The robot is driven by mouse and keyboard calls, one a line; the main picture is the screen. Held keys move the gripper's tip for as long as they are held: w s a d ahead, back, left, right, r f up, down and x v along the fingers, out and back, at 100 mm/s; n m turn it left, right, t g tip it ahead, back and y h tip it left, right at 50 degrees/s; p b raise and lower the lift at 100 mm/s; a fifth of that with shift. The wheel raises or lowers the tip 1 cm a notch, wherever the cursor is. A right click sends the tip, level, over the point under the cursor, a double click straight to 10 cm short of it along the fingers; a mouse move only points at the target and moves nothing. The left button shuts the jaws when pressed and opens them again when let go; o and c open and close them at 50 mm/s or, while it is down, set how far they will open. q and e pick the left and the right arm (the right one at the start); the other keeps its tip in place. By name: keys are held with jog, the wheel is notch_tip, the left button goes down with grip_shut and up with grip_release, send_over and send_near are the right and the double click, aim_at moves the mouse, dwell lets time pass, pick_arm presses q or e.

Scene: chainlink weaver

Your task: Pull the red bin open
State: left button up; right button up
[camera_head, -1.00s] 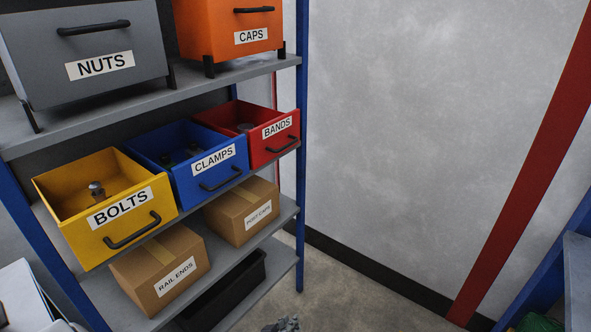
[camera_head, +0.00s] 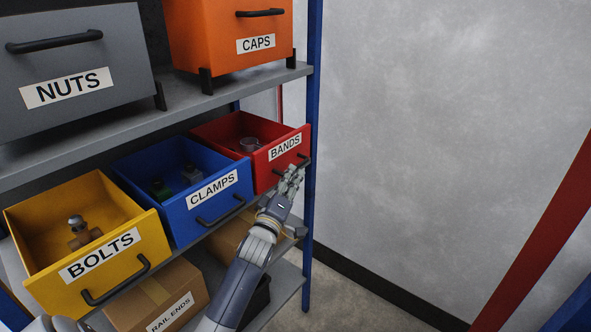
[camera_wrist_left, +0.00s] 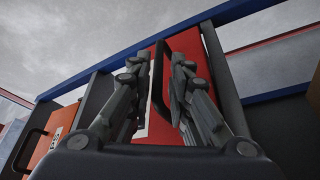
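The red bin (camera_head: 264,176), labelled BANDS, sits at the right end of the middle shelf. Its top is open and a small clear round item (camera_head: 249,144) shows inside. A black handle is on its front, partly hidden by my gripper in the head view. My left gripper (camera_head: 294,176) is right at this handle. In the left wrist view the black handle (camera_wrist_left: 161,77) stands between the two parted fingers, with the red front (camera_wrist_left: 218,72) behind. Clear gaps to the fingers are hard to judge. My right gripper is not in view.
The blue CLAMPS bin (camera_head: 203,212) stands just left of the red bin, then the yellow BOLTS bin (camera_head: 146,247). A blue shelf post (camera_head: 312,150) is close on the right. Cardboard boxes (camera_head: 165,300) are below. The floor by the wall is clear.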

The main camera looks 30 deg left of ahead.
pick_arm(q)
jog(key=x, duration=0.3)
jog(key=shift+w, duration=0.15)
jog(key=shift+r, duration=0.1)
jog(key=c, duration=0.4)
grip_shut()
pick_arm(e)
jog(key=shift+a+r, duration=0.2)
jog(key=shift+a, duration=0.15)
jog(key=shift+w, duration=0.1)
